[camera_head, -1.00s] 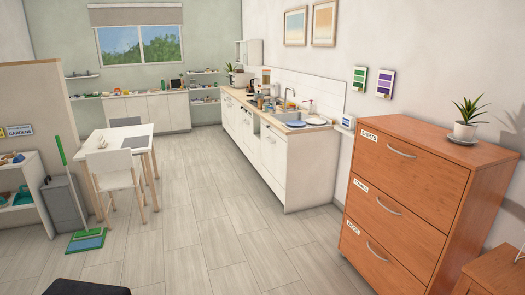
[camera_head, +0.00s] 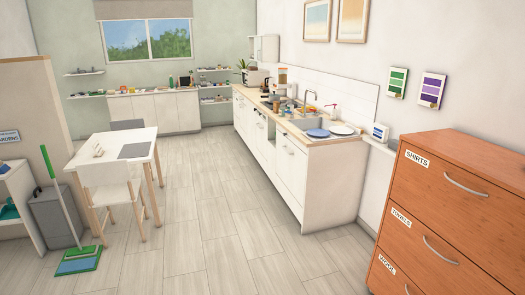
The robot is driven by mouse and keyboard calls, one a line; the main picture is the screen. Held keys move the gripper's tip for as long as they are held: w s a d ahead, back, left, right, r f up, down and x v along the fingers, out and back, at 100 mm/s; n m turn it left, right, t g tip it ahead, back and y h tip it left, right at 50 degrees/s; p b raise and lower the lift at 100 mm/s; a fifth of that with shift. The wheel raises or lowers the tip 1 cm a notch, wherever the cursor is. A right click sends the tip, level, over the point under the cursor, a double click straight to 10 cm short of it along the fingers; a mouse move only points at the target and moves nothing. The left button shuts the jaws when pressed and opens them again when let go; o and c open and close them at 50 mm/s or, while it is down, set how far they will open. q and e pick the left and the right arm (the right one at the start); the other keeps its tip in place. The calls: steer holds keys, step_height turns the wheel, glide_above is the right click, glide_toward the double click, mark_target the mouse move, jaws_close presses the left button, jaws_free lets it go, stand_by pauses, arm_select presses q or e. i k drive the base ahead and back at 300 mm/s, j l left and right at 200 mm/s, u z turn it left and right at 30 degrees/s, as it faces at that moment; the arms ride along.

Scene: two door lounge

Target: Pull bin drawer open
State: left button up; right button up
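No drawer marked as a bin can be read in this view. The white kitchen counter (camera_head: 305,182) runs along the right wall, with several closed white fronts. One front with a small handle (camera_head: 289,152) is near its close end. A wooden dresser (camera_head: 448,204) stands close at the right, its drawers shut and labelled SHIRTS, TOWELS and a lower label that seems to read WOOL. A grey bin-like container (camera_head: 53,216) stands on the floor at the left. Neither of my grippers is in view.
A white table (camera_head: 112,147) and white chair (camera_head: 112,188) stand at the left. The tiled floor (camera_head: 215,225) between table and counter is clear. The counter top holds a sink and dishes.

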mark_target(291, 162)
steer(key=i, duration=2.75)
steer(key=i+u, duration=0.1)
steer(key=i, duration=0.5)
steer(key=i+l+u, duration=0.1)
steer(key=i, duration=0.5)
steer(key=i+l+u, duration=0.1)
steer(key=i, duration=0.45)
steer(key=i+l+u, duration=0.1)
steer(key=i+l, duration=0.15)
steer(key=i, duration=0.35)
